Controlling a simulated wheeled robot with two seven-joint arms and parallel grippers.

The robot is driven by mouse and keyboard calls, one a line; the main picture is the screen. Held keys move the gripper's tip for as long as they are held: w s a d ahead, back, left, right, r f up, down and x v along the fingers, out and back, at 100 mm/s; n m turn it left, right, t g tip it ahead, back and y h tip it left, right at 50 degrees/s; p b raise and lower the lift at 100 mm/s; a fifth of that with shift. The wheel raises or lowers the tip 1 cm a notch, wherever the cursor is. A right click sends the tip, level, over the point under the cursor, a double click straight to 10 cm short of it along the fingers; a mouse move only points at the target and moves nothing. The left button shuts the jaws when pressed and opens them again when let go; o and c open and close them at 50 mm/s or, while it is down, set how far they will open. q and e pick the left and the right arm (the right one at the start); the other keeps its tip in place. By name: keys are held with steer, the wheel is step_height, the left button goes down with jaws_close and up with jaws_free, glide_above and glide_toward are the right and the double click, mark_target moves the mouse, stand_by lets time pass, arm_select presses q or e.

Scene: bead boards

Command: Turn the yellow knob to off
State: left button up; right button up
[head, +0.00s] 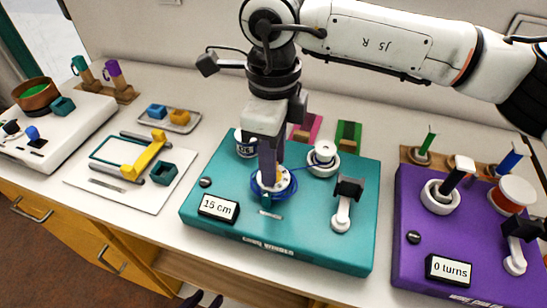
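I cannot make out a yellow knob. The white box (62,140) at the far left has a black knob (10,127) and a blue knob (32,132) on it; its left end is cut off by the picture edge. My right gripper (269,182) points down over the teal board (320,246), at a white disc wound with blue wire (256,194). Its fingers look close together, but their gap and any grip are hidden.
A brown pot (36,94) stands on the white box. A white board (85,184) carries a yellow bar (146,158). A tray (170,128) holds blue and yellow blocks. A purple board (412,272) with spools is at right. Bare counter shows between the boards.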

steer(key=shift+o, duration=1.1)
step_height(320, 180, up, 10)
steer(key=shift+r, duration=0.15)
